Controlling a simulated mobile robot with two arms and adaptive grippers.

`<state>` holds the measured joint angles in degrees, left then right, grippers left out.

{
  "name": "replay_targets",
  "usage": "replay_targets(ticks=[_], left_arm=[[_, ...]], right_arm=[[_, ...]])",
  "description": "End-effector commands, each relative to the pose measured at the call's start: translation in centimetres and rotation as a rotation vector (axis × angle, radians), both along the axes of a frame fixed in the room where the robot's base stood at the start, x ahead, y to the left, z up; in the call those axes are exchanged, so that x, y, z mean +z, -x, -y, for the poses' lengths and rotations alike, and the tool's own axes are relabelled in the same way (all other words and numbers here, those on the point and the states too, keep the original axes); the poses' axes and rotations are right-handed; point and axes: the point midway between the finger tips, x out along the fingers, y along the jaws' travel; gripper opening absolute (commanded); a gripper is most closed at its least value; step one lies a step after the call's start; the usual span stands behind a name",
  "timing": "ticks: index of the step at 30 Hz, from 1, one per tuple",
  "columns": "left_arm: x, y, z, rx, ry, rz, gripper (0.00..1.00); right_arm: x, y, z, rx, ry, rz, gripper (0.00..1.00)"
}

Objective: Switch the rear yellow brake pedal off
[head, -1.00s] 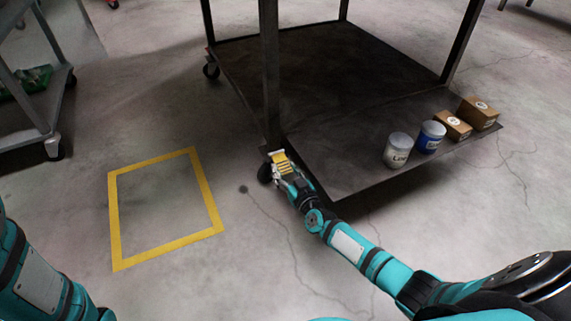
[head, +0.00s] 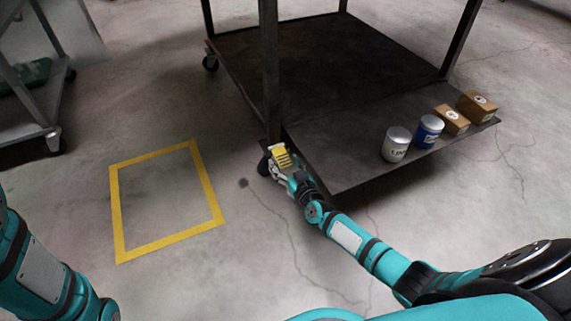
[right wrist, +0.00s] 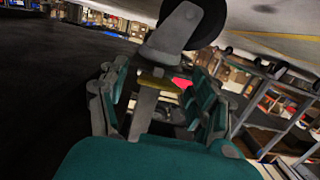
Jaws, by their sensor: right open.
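The yellow brake pedal (head: 282,157) sits at the caster on the near corner of the dark cart (head: 335,165). My right gripper (head: 281,172) is at this pedal, just below it in the head view; I cannot tell whether they touch. In the right wrist view the open fingers (right wrist: 160,85) stand on either side of a grey caster bracket and the pedal's yellow edge (right wrist: 155,82). The black caster wheel (right wrist: 207,22) is beyond them at the top. The pedal's exact tilt is hard to tell. My left gripper is out of view; only its arm shows at lower left.
On the cart's lower shelf stand a white can (head: 396,145), a blue can (head: 429,131) and two cardboard boxes (head: 452,120). A yellow floor square (head: 212,195) lies left of the caster. Another cart (head: 50,132) stands far left. The floor between is clear.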

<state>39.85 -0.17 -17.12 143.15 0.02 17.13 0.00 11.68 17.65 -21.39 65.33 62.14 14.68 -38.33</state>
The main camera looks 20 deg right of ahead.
Motion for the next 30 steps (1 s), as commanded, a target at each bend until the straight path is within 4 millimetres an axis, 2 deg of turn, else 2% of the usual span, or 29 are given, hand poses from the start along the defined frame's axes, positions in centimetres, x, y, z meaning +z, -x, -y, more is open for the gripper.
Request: replay_targets(ticks=[15,26,30], left_arm=[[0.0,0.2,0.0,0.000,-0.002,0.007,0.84],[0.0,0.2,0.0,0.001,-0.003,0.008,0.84],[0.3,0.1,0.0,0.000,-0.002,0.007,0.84]], right_arm=[[0.7,6.7,0.2,0.000,-0.002,-0.001,0.65],[0.9,7.3,0.3,0.000,0.000,-0.001,0.65],[1.6,7.2,0.1,0.005,0.010,0.007,0.48]])
